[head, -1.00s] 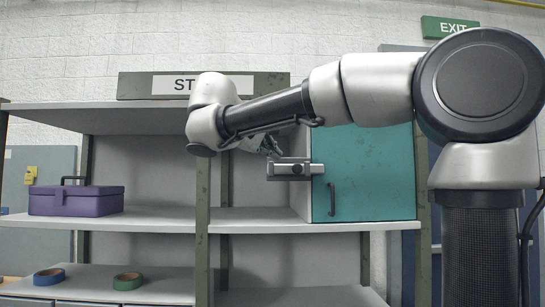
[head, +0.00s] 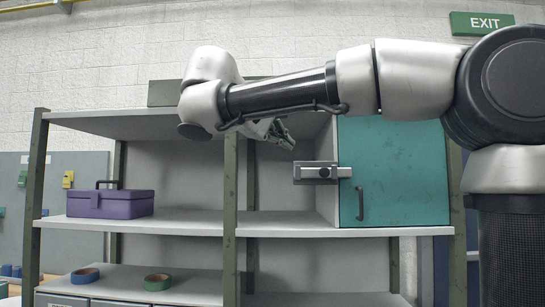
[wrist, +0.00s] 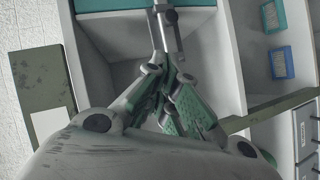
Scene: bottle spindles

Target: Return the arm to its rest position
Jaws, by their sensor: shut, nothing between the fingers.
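My arm reaches across the upper part of the head view, bent, with its end link hanging down in front of the shelf. My gripper (head: 288,139) is at its lower end, pointing down and right, with closed fingers and nothing held. It is up and left of the metal slide latch (head: 322,172) on the teal cabinet door (head: 395,175), apart from it. In the wrist view the fingers (wrist: 172,72) come together just below the latch (wrist: 168,30). The door looks shut.
The shelf unit (head: 185,226) has upright posts, one (head: 230,190) close to my gripper. A purple toolbox (head: 110,204) stands on its middle shelf. Blue (head: 85,276) and green (head: 158,282) tape rolls lie below. A sign board (head: 165,92) on top is mostly hidden by my arm.

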